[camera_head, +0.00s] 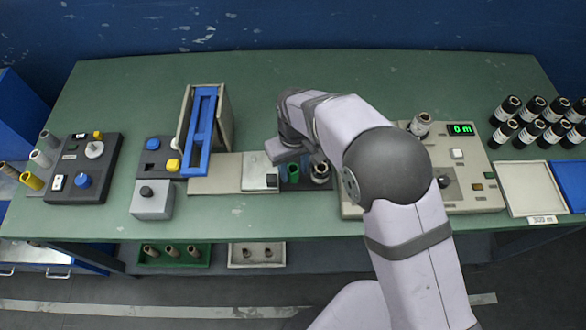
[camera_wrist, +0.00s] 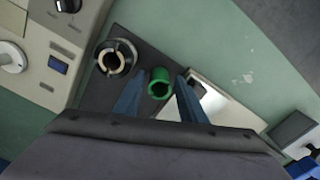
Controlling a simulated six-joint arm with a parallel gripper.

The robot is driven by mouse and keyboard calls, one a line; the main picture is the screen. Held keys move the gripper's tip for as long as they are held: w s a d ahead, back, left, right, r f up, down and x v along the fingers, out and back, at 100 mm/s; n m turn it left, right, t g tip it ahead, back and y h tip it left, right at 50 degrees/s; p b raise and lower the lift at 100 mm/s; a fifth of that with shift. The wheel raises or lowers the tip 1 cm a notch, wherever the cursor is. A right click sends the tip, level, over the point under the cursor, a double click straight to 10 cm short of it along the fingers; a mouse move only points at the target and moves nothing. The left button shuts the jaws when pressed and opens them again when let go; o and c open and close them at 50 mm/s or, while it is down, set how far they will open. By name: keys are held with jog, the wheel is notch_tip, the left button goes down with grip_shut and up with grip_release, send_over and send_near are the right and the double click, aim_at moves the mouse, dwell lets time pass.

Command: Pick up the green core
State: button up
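The green core (camera_wrist: 159,82) is a short hollow green tube standing on a dark plate (camera_wrist: 100,90) in the wrist view. My gripper (camera_wrist: 157,92) shows there as two blue-grey fingers, apart, one on each side of the core's near part. No clear contact between fingers and core is visible. In the head view the green core (camera_head: 293,173) is a small green patch beside my gripper (camera_head: 287,172), partly hidden by the arm.
A dark ringed roll holder (camera_wrist: 115,57) stands left of the core. A pale plate with a shiny patch (camera_wrist: 205,100) lies to the right. The winding machine (camera_head: 455,175) with a green display is on the right, a blue-topped frame (camera_head: 200,130) on the left.

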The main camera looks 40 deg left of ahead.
aim_at(296, 170)
jog(key=shift+f, duration=0.9)
jog(key=c, duration=0.8)
jog(key=shift+r, duration=0.15)
notch_tip(296, 170, up, 10)
jog(key=shift+f+b, duration=0.15)
jog(key=shift+b, duration=1.1)
jog(key=shift+w+d+r, duration=0.1)
jog(key=shift+w+r, duration=0.2)
jog(key=w+d+m+p, duration=0.4)
jog(key=w+d+p, duration=0.65)
jog(key=w, duration=0.45)
jog(key=shift+w+a+r+m+p, duration=0.25)
jog(key=shift+w+r+m, duration=0.3)
jog(key=shift+w, duration=0.65)
jog(key=shift+w+a+r+m+p, duration=0.1)
jog(key=shift+w+a+r+m, duration=0.25)
jog(key=shift+w+m, duration=0.7)
jog(key=shift+w+a+r+m+p, duration=0.2)
jog(key=shift+w+r+m, duration=0.25)
jog(key=shift+w, duration=0.95)
